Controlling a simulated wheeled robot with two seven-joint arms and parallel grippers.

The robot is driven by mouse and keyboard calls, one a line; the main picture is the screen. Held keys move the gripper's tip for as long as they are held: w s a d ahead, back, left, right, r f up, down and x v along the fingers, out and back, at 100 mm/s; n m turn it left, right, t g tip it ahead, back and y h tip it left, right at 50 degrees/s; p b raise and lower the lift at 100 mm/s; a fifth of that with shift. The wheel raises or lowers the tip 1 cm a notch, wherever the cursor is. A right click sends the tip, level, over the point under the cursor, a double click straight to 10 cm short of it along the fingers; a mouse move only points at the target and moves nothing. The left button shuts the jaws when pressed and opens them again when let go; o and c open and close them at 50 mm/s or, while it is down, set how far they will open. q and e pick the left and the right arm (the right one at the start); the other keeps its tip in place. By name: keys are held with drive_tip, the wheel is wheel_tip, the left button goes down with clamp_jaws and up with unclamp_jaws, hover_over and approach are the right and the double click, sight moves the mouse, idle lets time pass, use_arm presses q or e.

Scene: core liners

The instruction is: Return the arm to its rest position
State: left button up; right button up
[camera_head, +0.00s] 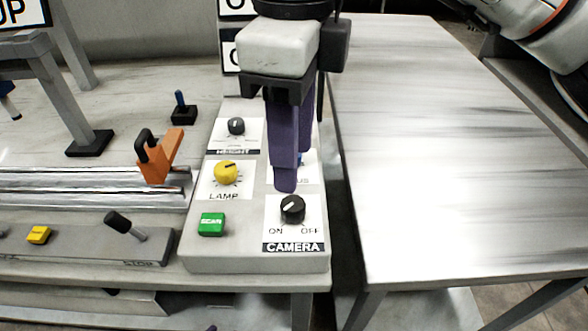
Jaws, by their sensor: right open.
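My right gripper (287,185) hangs pointing down over the right side of a grey control box (255,258). Its two purple fingers overlap in this view, one mostly behind the other, and nothing shows between them. The fingertips appear just above and behind the black CAMERA knob (292,209); I cannot tell the exact height gap. The knob's white mark points up and left, toward the ON side. The fingers hide part of a label behind them. An arm link of mine shows at the upper right. My left gripper does not show.
The box also bears a yellow LAMP knob (226,172), a green SCAN button (211,224) and a black HEIGHT knob (236,126). An orange clamp (158,157) stands on metal rails to the left. A bare metal table (450,150) lies to the right, across a narrow gap.

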wheel_tip(320, 180, up, 2)
drive_tip(key=shift+r, duration=0.15)
idle(0.4)
